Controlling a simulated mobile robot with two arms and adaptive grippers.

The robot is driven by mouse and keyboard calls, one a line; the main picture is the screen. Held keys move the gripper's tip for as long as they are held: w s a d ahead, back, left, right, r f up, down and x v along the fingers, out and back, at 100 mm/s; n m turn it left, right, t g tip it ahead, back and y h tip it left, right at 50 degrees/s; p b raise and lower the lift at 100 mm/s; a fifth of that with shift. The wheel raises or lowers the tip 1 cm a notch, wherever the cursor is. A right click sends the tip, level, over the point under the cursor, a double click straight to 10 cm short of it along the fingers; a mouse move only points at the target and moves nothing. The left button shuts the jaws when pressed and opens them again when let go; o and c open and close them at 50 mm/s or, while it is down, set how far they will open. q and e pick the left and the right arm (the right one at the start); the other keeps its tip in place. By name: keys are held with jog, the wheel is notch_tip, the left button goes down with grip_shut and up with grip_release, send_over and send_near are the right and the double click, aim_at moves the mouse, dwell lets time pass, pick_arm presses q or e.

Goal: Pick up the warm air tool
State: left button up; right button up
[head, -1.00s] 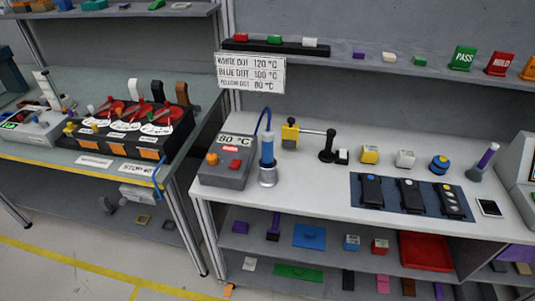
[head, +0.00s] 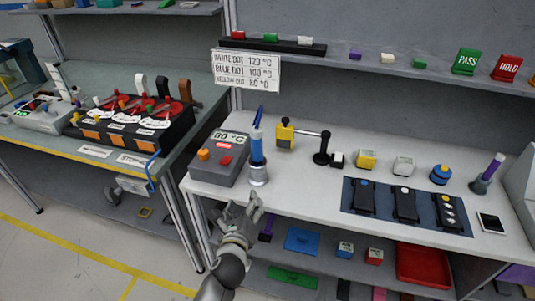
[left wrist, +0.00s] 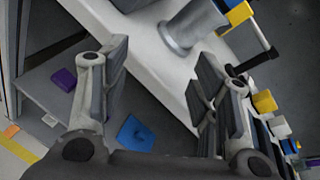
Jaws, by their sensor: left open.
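The warm air tool (head: 257,147) has a blue handle and stands upright in a grey metal holder (head: 259,174) near the front edge of the white bench. It is beside the grey control unit (head: 219,160), whose display reads 80 °C. In the left wrist view the metal holder (left wrist: 187,27) shows at the top, with only a bit of blue above it. My left gripper (head: 241,205) is open and empty, just in front of the bench edge and below the tool, apart from it. Its two fingers (left wrist: 160,72) are spread in the left wrist view. My right gripper is not in view.
A yellow and black stand with a horizontal arm (head: 286,133) is right of the tool. A blue mat (head: 385,212) with black devices lies farther right. A sign (head: 246,71) lists dot colours with temperatures. Coloured items, including a blue tray (head: 302,241), lie on the lower shelf.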

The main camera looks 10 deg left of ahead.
aim_at(256, 155)
pick_arm(q)
jog(key=w+r+m+t, duration=0.1)
jog(key=w+r+m, duration=0.1)
jog(key=r, duration=0.1)
jog(key=w+r+m+t, duration=0.1)
jog(key=w+r+m, duration=0.1)
jog(key=w+r, duration=0.1)
jog(key=w+d+r+m, duration=0.1)
jog(key=w+r+m, duration=0.1)
jog(key=w+r, duration=0.1)
jog(key=shift+w+d+r+m+t, duration=0.1)
jog(key=shift+m+t, duration=0.3)
jog(key=shift+w+p, duration=0.35)
jog(key=shift+w, duration=0.15)
jog(key=shift+w+a, duration=0.2)
jog(key=shift+w, duration=0.55)
jog(key=shift+w+a, duration=0.2)
jog(key=shift+w, duration=0.5)
jog(key=shift+w+a, duration=0.2)
jog(key=shift+w, duration=0.55)
jog(key=shift+s, duration=0.1)
jog(key=shift+c, duration=0.5)
